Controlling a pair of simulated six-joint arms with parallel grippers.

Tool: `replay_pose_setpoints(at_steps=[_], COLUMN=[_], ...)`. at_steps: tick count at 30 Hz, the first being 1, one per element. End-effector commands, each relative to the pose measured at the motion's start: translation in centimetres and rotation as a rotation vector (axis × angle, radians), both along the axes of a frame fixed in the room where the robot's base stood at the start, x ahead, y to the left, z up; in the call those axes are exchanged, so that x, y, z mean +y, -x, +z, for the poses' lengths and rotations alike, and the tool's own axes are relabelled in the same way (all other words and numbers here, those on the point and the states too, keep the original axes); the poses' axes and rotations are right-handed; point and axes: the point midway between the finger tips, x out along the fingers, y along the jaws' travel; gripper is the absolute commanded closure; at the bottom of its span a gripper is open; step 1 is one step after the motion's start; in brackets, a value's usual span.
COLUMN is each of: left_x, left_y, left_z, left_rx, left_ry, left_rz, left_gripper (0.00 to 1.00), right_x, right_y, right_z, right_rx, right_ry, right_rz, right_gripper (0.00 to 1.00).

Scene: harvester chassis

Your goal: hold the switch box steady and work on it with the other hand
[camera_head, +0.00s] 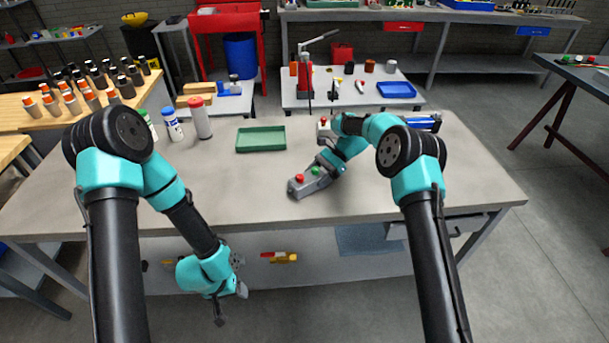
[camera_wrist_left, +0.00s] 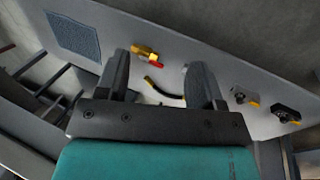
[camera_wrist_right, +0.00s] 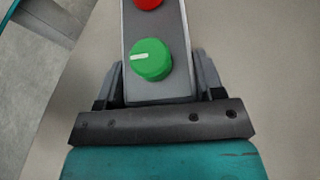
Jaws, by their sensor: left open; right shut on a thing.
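The switch box (camera_head: 308,184) is a grey, long box with a red button and a green knob on top. It lies on the table near its front edge. In the right wrist view the box (camera_wrist_right: 157,92) runs between the fingers, with the green knob (camera_wrist_right: 151,59) close to the palm and the red button at the top edge. My right gripper (camera_head: 325,170) is shut on the box's sides at the knob end. My left gripper (camera_head: 231,303) hangs low in front of the table, away from the box. In the left wrist view its fingers (camera_wrist_left: 168,77) are open and empty.
A green tray (camera_head: 261,139) lies on the table, with several bottles (camera_head: 200,118) to its left. A small grey thing with a red top (camera_head: 323,127) stands behind the box. The table's middle left is clear.

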Motion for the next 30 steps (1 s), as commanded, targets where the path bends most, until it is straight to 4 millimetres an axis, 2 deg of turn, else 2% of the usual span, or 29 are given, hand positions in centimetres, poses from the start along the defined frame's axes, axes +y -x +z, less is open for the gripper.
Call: replay_pose_setpoints(at_steps=[3,8,15,21,30], left_x=[-1.7,-5.1,-11.6,-17.7,-25.2], left_y=[-2.0,-4.9,-8.3,-9.9,-10.8], left_z=[1.0,2.9,6.8,10.6,15.8], left_rx=[-0.02,-0.046,-0.085,-0.119,-0.173], left_ry=[-0.008,-0.012,0.01,0.051,0.119], left_rz=[-0.06,-0.159,-0.315,-0.441,-0.631], left_gripper=[0.47,0.47,0.47,0.47,0.47], right_x=[0.0,0.0,0.0,0.0,0.0], right_y=[0.0,0.0,0.0,0.0,0.0], right_z=[0.0,0.0,0.0,0.0,0.0], right_rx=[0.0,0.0,0.0,0.0,0.0], right_ry=[0.0,0.0,0.0,0.0,0.0], right_rz=[0.0,0.0,0.0,0.0,0.0], right_gripper=[0.81,0.81,0.81,0.81,0.81])
